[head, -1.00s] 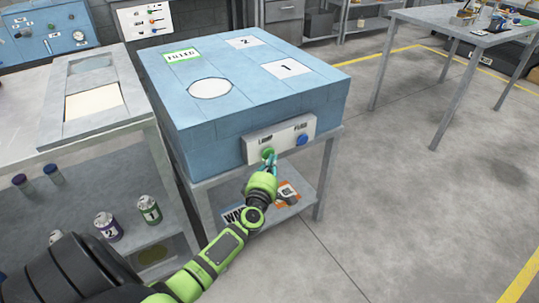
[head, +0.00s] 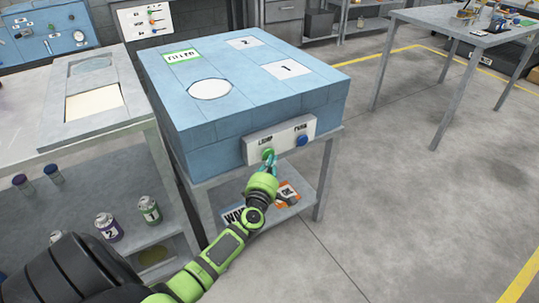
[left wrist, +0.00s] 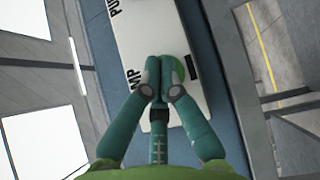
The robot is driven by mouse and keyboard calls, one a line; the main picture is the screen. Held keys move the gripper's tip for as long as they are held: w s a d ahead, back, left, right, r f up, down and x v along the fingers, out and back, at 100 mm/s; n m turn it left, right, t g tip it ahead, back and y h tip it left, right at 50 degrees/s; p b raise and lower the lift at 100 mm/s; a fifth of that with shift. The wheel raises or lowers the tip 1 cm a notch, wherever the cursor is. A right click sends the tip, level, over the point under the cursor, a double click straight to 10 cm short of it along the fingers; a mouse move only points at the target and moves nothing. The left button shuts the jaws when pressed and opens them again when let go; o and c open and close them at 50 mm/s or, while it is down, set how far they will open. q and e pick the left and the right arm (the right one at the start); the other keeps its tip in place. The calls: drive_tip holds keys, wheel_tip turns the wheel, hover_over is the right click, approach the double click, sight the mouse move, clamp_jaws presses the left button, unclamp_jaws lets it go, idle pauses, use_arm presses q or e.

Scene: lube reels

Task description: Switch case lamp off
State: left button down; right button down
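The blue case (head: 250,95) stands on a grey table, with a white control panel (head: 281,138) on its front face. The panel has a green button (head: 268,153) under the label LAMP and a blue button (head: 302,140) under a second label. My left gripper (head: 270,163) is at the green button, its fingertips at or very close to it. In the left wrist view the fingers (left wrist: 158,90) are together with nothing between them, and the green button (left wrist: 178,70) shows partly behind them. I cannot tell whether the button is pressed. My right gripper is not in view.
A grey workbench (head: 95,115) stands at the left, with several cans and bottles on its lower shelf. Signs lie on the shelf under the case. Another table (head: 470,35) is at the back right. The floor (head: 400,200) at right is clear.

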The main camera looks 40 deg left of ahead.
use_arm(q)
drive_tip(key=shift+s+d, duration=0.1)
drive_tip(key=shift+d, duration=0.1)
drive_tip(key=s+d+p, duration=0.1)
drive_tip(key=s+d, duration=0.1)
drive_tip(key=d, duration=0.3)
drive_tip(key=shift+s+d+p, duration=0.15)
drive_tip(key=shift+d+p, duration=0.15)
drive_tip(key=shift+p, duration=0.1)
